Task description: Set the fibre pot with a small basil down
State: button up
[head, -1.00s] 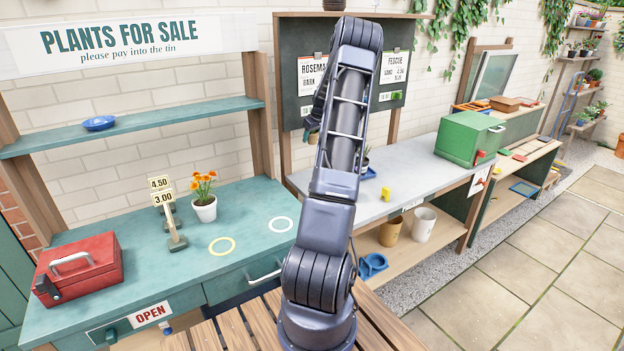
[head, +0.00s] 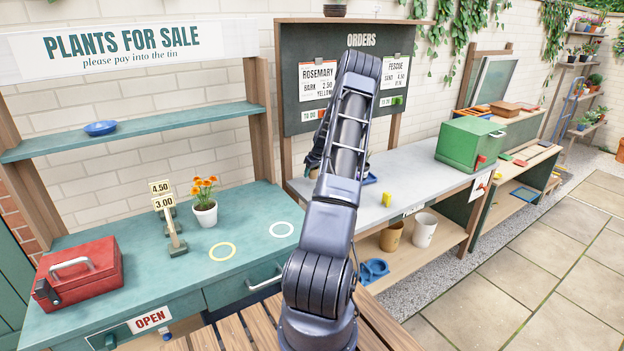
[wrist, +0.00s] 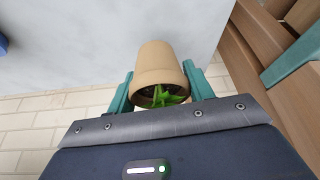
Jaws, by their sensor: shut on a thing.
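My gripper (wrist: 159,74) is shut on the fibre pot (wrist: 157,66), a tan tapered pot, with one teal finger on each side. The basil's green leaves (wrist: 162,97) show at the pot's rim, on the side nearest the wrist camera. In the head view my gripper is low over the left part of the grey bench (head: 410,165), mostly hidden behind my arm, and the pot cannot be made out clearly. The grey surface lies behind the pot in the wrist view; I cannot tell whether they touch.
A blue saucer (head: 370,178) and a yellow object (head: 387,199) are on the grey bench, with a green box (head: 468,142) farther right.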

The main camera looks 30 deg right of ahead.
aim_at(312, 178)
jog(key=shift+f, duration=1.8)
jog(key=shift+f, duration=0.15)
jog(key=o, duration=1)
